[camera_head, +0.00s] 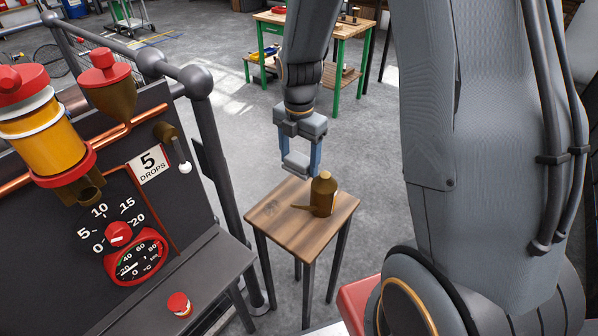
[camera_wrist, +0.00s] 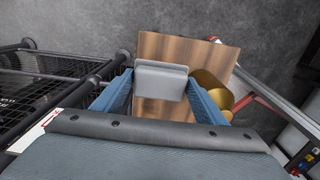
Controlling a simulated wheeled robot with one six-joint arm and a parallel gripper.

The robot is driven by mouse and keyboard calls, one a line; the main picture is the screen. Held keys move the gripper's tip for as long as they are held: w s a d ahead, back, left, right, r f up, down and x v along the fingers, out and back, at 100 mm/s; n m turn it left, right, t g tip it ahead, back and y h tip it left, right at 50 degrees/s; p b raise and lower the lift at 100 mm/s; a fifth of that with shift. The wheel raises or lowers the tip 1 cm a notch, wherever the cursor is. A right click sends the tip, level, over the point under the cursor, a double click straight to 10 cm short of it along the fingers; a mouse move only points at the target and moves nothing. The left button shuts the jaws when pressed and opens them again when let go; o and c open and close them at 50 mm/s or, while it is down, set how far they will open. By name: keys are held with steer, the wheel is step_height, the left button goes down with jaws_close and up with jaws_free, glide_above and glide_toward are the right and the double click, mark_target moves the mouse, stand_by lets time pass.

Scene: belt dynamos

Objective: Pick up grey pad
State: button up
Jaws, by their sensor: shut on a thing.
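The grey pad (camera_wrist: 161,80) is held between the two blue fingers of my gripper (camera_wrist: 158,95) in the wrist view. In the head view my gripper (camera_head: 300,158) is above the small wooden stool (camera_head: 285,222), with the grey pad (camera_head: 296,166) across its fingertips. The pad appears raised above the stool top, apart from it. Part of the pad's far side is hidden.
A brown bottle (camera_head: 323,193) with a yellow cap stands on the stool, close to the right of my gripper. A dark control panel with a red gauge (camera_head: 136,257) and railing (camera_head: 215,150) stands left. A green-legged workbench (camera_head: 340,30) is behind.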

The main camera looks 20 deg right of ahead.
mark_target(299, 159)
step_height(299, 159, up, 11)
steer(key=shift+r, duration=0.15)
stand_by(0.4)
steer(key=o, duration=0.6)
steer(key=c, duration=0.4)
